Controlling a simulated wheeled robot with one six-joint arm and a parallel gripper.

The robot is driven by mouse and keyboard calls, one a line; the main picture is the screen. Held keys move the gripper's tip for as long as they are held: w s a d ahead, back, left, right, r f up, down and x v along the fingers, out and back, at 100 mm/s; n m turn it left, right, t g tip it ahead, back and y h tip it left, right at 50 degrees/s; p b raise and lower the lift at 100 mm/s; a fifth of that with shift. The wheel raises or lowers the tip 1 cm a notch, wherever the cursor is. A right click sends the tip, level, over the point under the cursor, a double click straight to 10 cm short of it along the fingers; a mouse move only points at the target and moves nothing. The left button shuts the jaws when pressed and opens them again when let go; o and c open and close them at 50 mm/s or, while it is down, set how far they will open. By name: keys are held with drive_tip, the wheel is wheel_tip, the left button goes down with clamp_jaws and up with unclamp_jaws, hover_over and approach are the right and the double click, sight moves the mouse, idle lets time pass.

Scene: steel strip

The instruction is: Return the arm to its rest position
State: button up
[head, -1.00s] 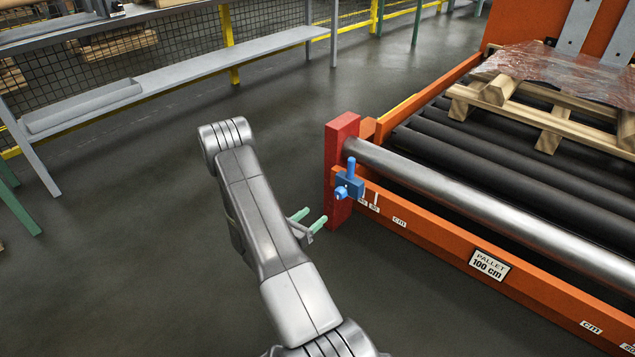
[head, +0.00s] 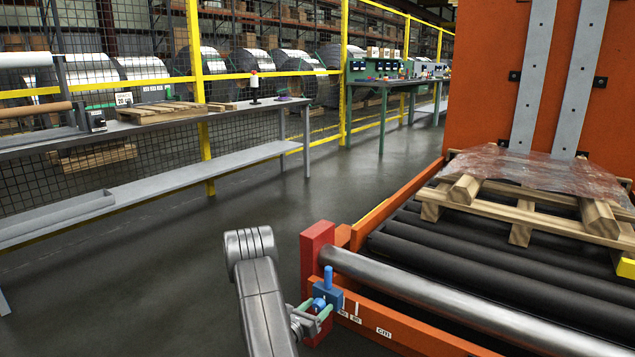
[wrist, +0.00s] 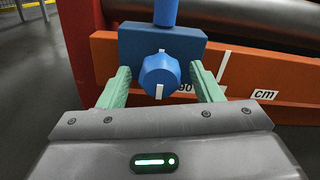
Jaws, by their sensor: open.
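My gripper (head: 316,310) is open, with its green fingers at the blue clamp (head: 327,294) on the orange rail's end, next to the red end post (head: 316,248). In the wrist view my gripper's fingertips (wrist: 161,85) stand left and right of the clamp's round blue knob (wrist: 159,76), with gaps on both sides. The knob has a white mark pointing down. The blue block (wrist: 190,45) behind it sits on the orange rail, with an upright blue handle above. In the head view my arm partly covers the floor beside the rail.
The orange roller conveyor (head: 400,325) fills the right, with a wooden pallet (head: 520,212) under clear film. A grey bench (head: 160,172) and yellow-framed mesh fence (head: 198,80) stand behind. The floor (head: 170,270) left of my arm is clear.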

idle(0.3)
drive_tip(key=p+v, duration=0.4)
drive_tip(key=v, duration=1)
drive_tip(key=b+x, duration=0.4)
drive_tip(key=x, duration=1)
drive_tip(key=shift+f, duration=0.15)
drive_tip(key=shift+n, duration=0.7)
drive_tip(key=n, duration=2)
